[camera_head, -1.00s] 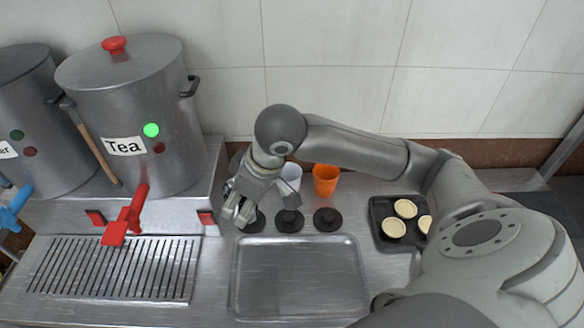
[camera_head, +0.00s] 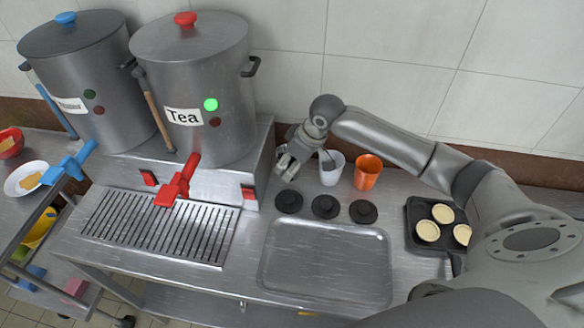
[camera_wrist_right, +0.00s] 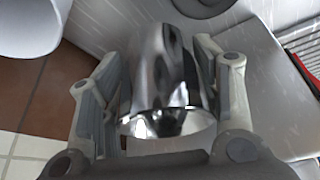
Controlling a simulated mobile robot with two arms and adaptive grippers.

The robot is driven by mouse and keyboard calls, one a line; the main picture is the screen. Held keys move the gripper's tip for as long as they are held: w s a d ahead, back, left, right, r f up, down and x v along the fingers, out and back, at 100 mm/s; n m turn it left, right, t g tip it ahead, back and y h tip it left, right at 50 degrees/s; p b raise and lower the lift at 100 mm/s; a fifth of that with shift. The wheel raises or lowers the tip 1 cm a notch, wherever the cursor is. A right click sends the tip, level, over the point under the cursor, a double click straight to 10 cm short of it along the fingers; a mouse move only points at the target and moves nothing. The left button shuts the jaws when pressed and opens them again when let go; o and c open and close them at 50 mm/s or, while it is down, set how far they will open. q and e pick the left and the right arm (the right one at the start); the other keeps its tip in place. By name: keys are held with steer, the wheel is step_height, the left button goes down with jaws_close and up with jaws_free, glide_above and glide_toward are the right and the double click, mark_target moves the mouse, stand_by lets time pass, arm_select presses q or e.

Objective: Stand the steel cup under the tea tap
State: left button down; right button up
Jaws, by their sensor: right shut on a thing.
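The steel cup (camera_wrist_right: 160,75) is between the fingers of my right gripper (camera_wrist_right: 160,100) in the right wrist view. In the head view the right gripper (camera_head: 286,166) is behind the left black lid, left of the white cup; it is shut on the steel cup, which I cannot clearly make out there. The tea tap (camera_head: 178,185) is a red lever on the front of the steel pot labelled Tea (camera_head: 195,85). It stands over the slotted drip tray (camera_head: 160,225), left of the gripper. My left gripper is not in view.
A white cup (camera_head: 331,170) and an orange cup (camera_head: 368,172) stand right of the gripper. Several black lids (camera_head: 325,207) lie in front of them. An empty steel tray (camera_head: 325,262) fills the counter front. A dark tray (camera_head: 410,230) holds tarts. The drip tray is clear.

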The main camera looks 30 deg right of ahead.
steer(key=shift+w+d+f, duration=0.2)
steer(key=shift+w+f, duration=0.05)
steer(key=shift+f, duration=0.3)
steer(key=shift+f+p, duration=0.7)
steer(key=shift+f, duration=0.6)
steer(key=shift+f, duration=0.2)
steer(key=o, duration=1.1)
steer(key=shift+c, duration=0.2)
steer(key=shift+r, duration=0.1)
